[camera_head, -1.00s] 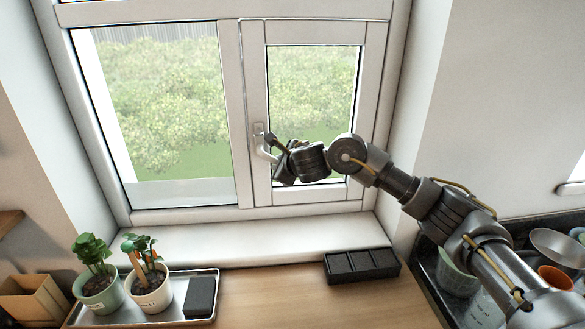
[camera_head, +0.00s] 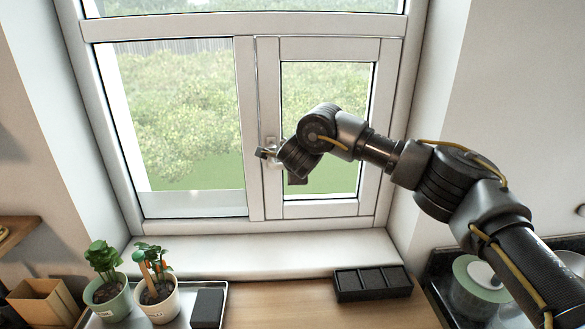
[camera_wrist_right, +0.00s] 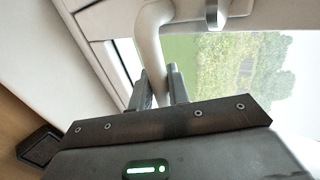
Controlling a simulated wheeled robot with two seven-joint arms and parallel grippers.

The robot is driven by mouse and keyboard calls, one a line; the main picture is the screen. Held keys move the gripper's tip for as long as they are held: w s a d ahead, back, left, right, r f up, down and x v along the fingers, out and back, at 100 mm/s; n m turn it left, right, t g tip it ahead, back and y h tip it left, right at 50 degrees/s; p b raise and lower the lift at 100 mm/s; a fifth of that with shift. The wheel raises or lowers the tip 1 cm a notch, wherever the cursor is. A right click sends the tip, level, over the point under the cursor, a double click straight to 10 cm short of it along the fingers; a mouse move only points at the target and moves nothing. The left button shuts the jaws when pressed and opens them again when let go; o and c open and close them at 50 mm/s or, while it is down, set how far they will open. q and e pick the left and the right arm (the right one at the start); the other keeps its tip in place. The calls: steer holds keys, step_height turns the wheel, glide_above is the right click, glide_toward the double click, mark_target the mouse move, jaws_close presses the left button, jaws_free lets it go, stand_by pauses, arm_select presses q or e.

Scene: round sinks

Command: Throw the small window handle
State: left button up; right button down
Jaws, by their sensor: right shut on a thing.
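The small window handle (camera_head: 271,141) is pale and sits on the left side of the narrow right window sash. In the head view its lower part is mostly hidden by my gripper. In the right wrist view the handle (camera_wrist_right: 150,45) curves down between the two dark fingers. My right gripper (camera_head: 264,153) reaches it from the right and is shut on it. The gripper (camera_wrist_right: 160,88) also shows in the right wrist view, its fingers on either side of the handle bar. The sash (camera_head: 325,48) looks closed in its frame. My left gripper is out of view.
On the counter below the sill (camera_head: 260,252) are two potted plants (camera_head: 110,300) on a tray at left and a black divided box (camera_head: 372,284) at right. Dishes (camera_head: 478,290) stand at the lower right. The counter middle is clear.

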stand_by(0.4)
steer(key=c, duration=1.7)
jaws_free()
steer(key=o, duration=0.3)
steer(key=shift+s+a+r, duration=0.1)
steer(key=shift+s, duration=0.05)
steer(key=shift+s+r, duration=0.15)
steer(key=shift+s, duration=0.15)
steer(key=b+v, duration=0.2)
steer(key=v, duration=0.8)
steer(key=shift+s, duration=0.1)
